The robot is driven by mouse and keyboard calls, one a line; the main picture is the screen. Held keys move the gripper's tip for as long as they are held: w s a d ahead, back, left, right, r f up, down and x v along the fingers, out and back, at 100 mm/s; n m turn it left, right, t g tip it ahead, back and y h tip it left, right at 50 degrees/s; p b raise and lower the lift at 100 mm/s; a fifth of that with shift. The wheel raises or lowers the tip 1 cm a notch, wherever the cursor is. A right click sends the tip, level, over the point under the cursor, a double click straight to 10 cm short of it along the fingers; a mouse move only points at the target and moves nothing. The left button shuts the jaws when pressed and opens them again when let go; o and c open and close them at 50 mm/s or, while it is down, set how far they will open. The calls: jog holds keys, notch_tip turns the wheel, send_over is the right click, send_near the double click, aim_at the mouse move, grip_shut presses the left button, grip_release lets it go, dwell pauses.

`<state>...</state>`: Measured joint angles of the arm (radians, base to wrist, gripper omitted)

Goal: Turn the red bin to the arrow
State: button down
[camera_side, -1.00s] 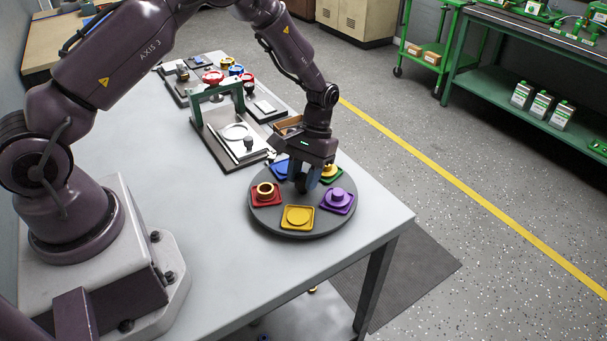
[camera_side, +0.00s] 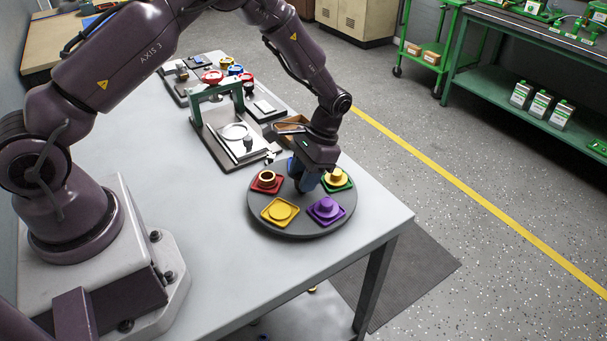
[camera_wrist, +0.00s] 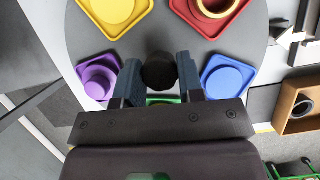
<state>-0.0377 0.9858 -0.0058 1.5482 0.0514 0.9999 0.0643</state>
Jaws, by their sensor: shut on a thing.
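The round grey turntable (camera_side: 262,222) carries coloured square bins around a dark centre knob. The red bin (camera_side: 259,187), with a brass ring in it, is at the turntable's left; in the wrist view it is at the top right (camera_wrist: 205,24). My gripper (camera_side: 306,183) is at the turntable's middle, pointing down. In the wrist view its fingers (camera_wrist: 158,74) are shut on the round black knob (camera_wrist: 159,68).
The other bins are yellow (camera_side: 270,213), purple (camera_side: 313,217), green (camera_side: 346,184) and blue (camera_wrist: 232,70). Behind the turntable are a wooden tray (camera_side: 281,128) and a green-framed fixture (camera_side: 196,101). The table (camera_side: 190,250) is clear to the left and front.

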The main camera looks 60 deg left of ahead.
jog(key=shift+d+r+m+t+y, duration=0.1)
jog(key=shift+m+t+y, duration=0.4)
jog(key=shift+m, duration=1.4)
jog(key=shift+m+y, duration=0.7)
jog(key=shift+m, duration=1.5)
jog(key=c, duration=0.8)
grip_release()
jog(key=shift+o, duration=0.2)
jog(key=v, duration=1.3)
jog(key=shift+s+d, duration=0.25)
